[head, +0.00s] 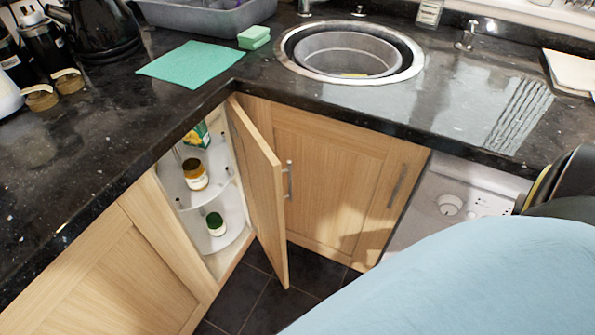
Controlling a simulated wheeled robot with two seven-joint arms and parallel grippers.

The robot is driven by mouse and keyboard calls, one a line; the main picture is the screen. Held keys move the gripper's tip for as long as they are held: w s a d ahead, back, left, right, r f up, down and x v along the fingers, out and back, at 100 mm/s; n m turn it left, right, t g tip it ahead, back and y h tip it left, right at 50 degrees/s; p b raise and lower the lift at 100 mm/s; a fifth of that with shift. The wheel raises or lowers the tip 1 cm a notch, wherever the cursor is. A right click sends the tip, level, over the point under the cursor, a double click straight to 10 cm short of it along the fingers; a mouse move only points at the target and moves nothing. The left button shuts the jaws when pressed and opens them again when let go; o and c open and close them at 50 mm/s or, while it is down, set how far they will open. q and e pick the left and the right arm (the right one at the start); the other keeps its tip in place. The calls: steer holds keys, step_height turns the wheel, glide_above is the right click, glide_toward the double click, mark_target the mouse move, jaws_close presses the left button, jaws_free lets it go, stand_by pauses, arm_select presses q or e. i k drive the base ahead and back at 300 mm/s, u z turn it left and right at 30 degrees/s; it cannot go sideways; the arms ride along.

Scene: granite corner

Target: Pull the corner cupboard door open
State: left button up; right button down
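The corner cupboard door (258,180) is wooden and stands open, swung out from the corner below the worktop. Its metal handle (289,180) is on the side facing right. Neither of my grippers shows in the head view, and nothing is seen touching the handle.
A closed wooden cupboard (325,180) is right of the open door, with a white appliance (465,195) beyond. A large pale blue rounded shape covers the bottom right. Dark floor tiles (275,305) show below the door. The black worktop (190,110) overhangs the cupboards.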

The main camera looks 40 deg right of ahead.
mark_target(262, 172)
steer(key=z, duration=1)
steer(key=k, duration=0.3)
